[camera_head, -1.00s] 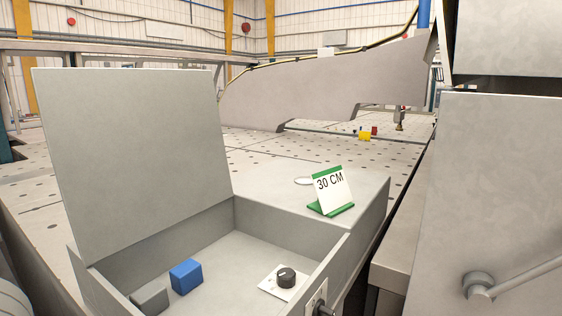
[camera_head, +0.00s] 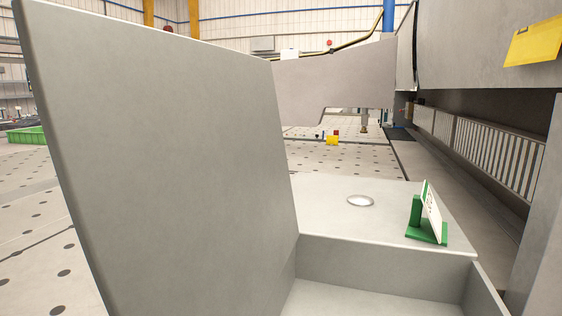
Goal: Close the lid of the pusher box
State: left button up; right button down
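The grey pusher box (camera_head: 380,262) is close in front of me, at the lower right of the head view. Its flat grey lid (camera_head: 165,160) stands raised and upright, filling the left half of the view. Only the back part of the box's inside shows, and that part is empty; the rest is below the picture's edge. Neither of my grippers is in the picture.
A green-and-white sign (camera_head: 427,215) stands on the flat top behind the box opening, near a round disc (camera_head: 360,201). A perforated table (camera_head: 345,156) stretches behind. Grey machine walls with a slotted strip (camera_head: 490,155) bound the right side.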

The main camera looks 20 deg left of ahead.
aim_at(167, 152)
jog(key=j+z, duration=0.1)
jog(key=j, duration=0.4)
jog(key=k+j, duration=0.1)
jog(key=j, duration=0.4)
jog(key=j+z, duration=0.15)
jog(key=j, duration=0.3)
jog(key=k, duration=0.05)
